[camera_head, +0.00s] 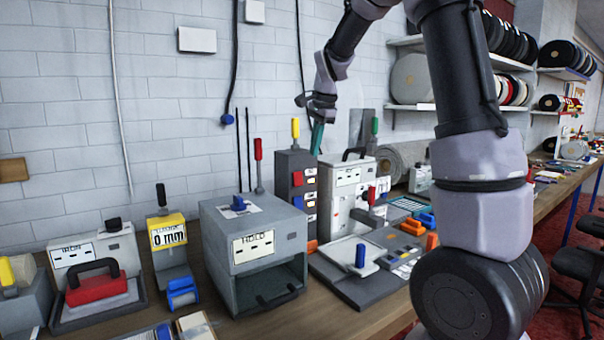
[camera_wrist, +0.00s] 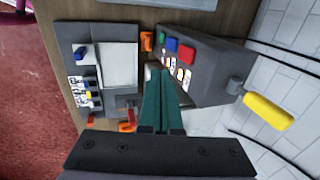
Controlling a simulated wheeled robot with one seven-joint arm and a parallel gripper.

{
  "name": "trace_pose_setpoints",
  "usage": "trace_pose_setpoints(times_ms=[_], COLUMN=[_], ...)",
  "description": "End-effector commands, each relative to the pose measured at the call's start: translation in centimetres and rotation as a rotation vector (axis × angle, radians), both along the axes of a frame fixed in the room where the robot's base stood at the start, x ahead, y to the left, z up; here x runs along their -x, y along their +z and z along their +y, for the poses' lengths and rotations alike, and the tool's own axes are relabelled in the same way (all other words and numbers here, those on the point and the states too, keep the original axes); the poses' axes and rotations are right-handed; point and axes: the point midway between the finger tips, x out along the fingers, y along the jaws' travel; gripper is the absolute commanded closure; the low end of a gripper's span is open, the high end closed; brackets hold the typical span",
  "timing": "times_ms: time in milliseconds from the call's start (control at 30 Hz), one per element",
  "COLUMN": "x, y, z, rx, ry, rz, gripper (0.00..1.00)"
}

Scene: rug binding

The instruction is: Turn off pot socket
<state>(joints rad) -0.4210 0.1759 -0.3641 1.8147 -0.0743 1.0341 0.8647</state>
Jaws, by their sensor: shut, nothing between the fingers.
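A dark grey upright box (camera_head: 283,192) with a column of coloured switches stands on the bench. Its red switch (camera_head: 298,179) and blue switch (camera_head: 298,202) face front, beside small white labels too small to read. In the wrist view the box (camera_wrist: 222,78) lies to the right of the fingers, with a red switch (camera_wrist: 187,54) and a blue switch (camera_wrist: 171,44). I cannot tell which switch is the pot socket's. My gripper (camera_head: 317,138) is shut and empty, its green fingers above and beside the box's upper right. The fingers also show in the wrist view (camera_wrist: 157,72).
A yellow-handled lever (camera_head: 295,128) rises from the box top. A white machine (camera_head: 346,190) stands close on the right. A flat grey station with a pale plate (camera_head: 344,256) lies in front. A grey oven-like box (camera_head: 253,222) stands on the left.

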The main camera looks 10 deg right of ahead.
Motion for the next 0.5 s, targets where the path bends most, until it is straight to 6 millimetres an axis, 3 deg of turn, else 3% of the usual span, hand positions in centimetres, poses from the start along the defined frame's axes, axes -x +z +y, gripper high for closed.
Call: trace_pose_setpoints(times_ms=[333,500], x=[-0.1,-0.6], y=[-0.3,-2.2], z=[0.0,0.2], rx=[0.0,0.001], ry=[0.0,-0.001], rz=[0.001,0.004], gripper=[1.0,1.0])
